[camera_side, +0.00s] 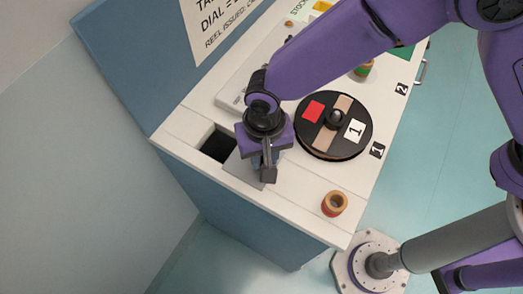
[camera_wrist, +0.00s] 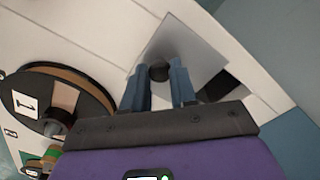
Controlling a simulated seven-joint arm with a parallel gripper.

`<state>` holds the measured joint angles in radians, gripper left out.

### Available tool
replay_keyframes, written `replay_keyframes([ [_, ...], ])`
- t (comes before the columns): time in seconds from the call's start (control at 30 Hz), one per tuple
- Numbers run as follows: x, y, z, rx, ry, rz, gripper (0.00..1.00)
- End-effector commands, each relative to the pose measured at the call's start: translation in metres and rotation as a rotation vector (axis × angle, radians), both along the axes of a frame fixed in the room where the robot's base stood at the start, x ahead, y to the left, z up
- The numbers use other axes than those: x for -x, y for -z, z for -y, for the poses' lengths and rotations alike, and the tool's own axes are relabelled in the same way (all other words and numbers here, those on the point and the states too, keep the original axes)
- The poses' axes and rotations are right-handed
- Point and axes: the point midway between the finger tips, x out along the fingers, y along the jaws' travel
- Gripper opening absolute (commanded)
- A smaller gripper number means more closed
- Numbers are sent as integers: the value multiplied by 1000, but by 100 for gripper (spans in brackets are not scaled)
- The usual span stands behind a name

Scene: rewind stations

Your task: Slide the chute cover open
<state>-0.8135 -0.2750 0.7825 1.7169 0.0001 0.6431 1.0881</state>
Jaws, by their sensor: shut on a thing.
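The chute cover (camera_side: 235,165) is a grey plate lying on the white bench top, partly hidden under my gripper (camera_side: 266,172) in the side view. A dark square chute opening (camera_side: 216,146) shows just to the left of the cover. In the wrist view the grey cover (camera_wrist: 188,45) has a dark round knob (camera_wrist: 159,71) on it, and the dark opening (camera_wrist: 218,86) shows beside it on the right. My gripper (camera_wrist: 160,78) has its fingers on either side of the knob and is shut on it.
A black reel disc (camera_side: 333,125) marked 1 stands right of my gripper. A small orange-rimmed ring (camera_side: 334,204) sits near the front corner. A blue panel with a printed sign (camera_side: 225,25) rises behind the bench. The white top around the cover's front side is clear.

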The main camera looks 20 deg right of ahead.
Motion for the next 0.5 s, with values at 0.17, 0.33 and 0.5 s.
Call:
replay_keyframes([
  [0.17,0,-1,-1,-2,0,1,52],
  [0.33,0,0,-1,-1,0,1,52],
  [0.5,-1,-6,-1,-3,0,2,52],
])
